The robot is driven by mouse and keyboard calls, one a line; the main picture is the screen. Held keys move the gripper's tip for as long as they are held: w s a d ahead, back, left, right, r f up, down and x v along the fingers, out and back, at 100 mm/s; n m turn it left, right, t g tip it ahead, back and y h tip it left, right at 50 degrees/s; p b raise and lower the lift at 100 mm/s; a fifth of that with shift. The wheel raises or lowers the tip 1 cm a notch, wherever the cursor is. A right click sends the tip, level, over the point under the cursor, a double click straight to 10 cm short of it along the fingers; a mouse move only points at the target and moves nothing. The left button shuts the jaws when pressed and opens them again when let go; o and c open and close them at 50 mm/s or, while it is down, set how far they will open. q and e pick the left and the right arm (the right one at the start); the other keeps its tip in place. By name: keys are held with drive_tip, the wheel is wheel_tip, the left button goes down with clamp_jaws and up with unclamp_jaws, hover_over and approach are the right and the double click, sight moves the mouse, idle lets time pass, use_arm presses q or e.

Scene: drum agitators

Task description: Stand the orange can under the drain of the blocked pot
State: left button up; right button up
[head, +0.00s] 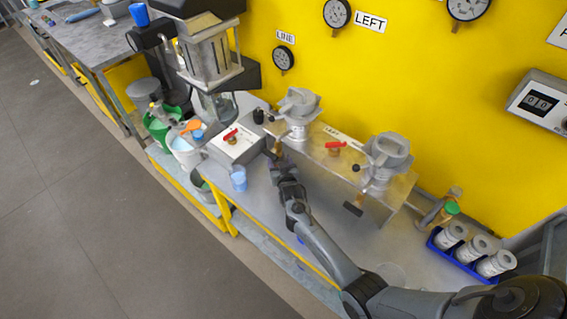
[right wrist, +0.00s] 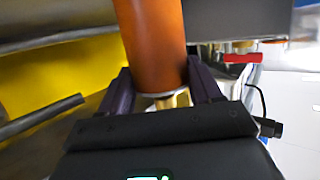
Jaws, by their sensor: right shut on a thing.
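My right gripper (head: 279,164) reaches in beneath the left grey pot (head: 298,104) on the steel stand. In the right wrist view its dark purple fingers (right wrist: 162,90) are shut on the orange can (right wrist: 152,40), one on each side near the can's end. In the head view only a small brownish-orange part of the can (head: 278,147) shows below the left pot. A brass part (right wrist: 172,101) shows past the can's end; I cannot tell whether they touch. A second grey pot (head: 387,153) stands on the right. Which pot is blocked does not show. My left gripper is not in view.
A blue cup (head: 238,180) is near the bench's front edge. A blue tray (head: 470,262) of white cylinders lies at the right. Green and white buckets stand left.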

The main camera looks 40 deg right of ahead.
drive_tip(key=shift+w+d+f+b, duration=0.1)
drive_tip(key=shift+d+f+b, duration=0.4)
drive_tip(key=shift+f+b, duration=0.1)
drive_tip(key=shift+a+f, duration=0.15)
drive_tip(key=shift+s+a+f, duration=0.1)
drive_tip(key=shift+s+a, duration=0.1)
drive_tip(key=shift+a, duration=0.35)
drive_tip(key=shift+w+d, duration=0.1)
drive_tip(key=shift+d, duration=0.15)
drive_tip(key=shift+f, duration=0.1)
drive_tip(key=o, duration=1.1)
drive_tip(key=shift+a+f, duration=0.1)
drive_tip(key=shift+c, duration=0.2)
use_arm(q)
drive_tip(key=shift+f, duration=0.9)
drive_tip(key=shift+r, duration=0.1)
